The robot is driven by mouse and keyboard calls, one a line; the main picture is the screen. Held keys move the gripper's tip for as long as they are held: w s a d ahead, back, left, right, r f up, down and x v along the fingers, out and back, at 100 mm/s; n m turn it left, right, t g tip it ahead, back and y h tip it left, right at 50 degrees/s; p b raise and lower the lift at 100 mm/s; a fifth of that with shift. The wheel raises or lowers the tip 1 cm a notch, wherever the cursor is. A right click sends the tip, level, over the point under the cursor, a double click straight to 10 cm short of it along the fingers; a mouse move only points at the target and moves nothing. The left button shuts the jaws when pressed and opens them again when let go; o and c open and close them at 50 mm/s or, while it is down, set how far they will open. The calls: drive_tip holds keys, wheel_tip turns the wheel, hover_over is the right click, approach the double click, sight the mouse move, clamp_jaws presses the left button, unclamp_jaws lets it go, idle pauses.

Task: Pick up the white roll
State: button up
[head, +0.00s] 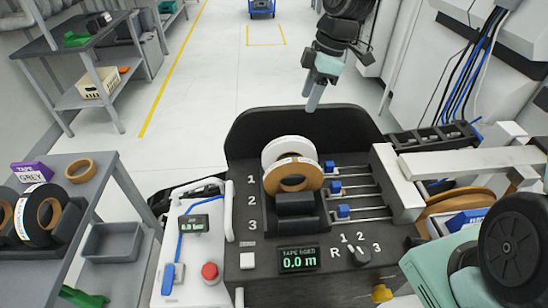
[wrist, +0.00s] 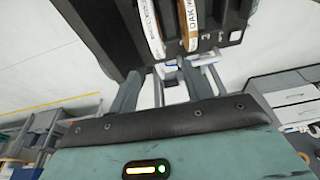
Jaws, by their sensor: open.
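The white roll (head: 287,149) stands upright in the black holder on the machine, by the number 1. A tan oak roll (head: 304,177) stands right in front of it and hides much of its lower part. In the wrist view the white roll (wrist: 154,32) shows at the top, beside the roll marked OAK (wrist: 187,30). My gripper (head: 312,100) hangs above the machine's back edge, behind and to the right of the rolls in the head view. Its fingers (wrist: 162,76) are apart with nothing between them.
Three blue-knobbed sliders (head: 336,187) lie right of the rolls. The machine's dark back panel (head: 260,130) rises behind them. A white beam (head: 465,160) stretches on the right. A grey table (head: 115,195) with a black roll (head: 32,216) stands left.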

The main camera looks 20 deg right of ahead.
drive_tip(key=p, duration=0.2)
approach(291, 138)
drive_tip(key=x, duration=0.6)
drive_tip(key=shift+s+a+f, duration=0.15)
drive_tip(key=shift+f, duration=0.1)
drive_tip(key=shift+p+x, duration=0.8)
drive_tip(key=shift+x, duration=2.2)
clamp_jaws()
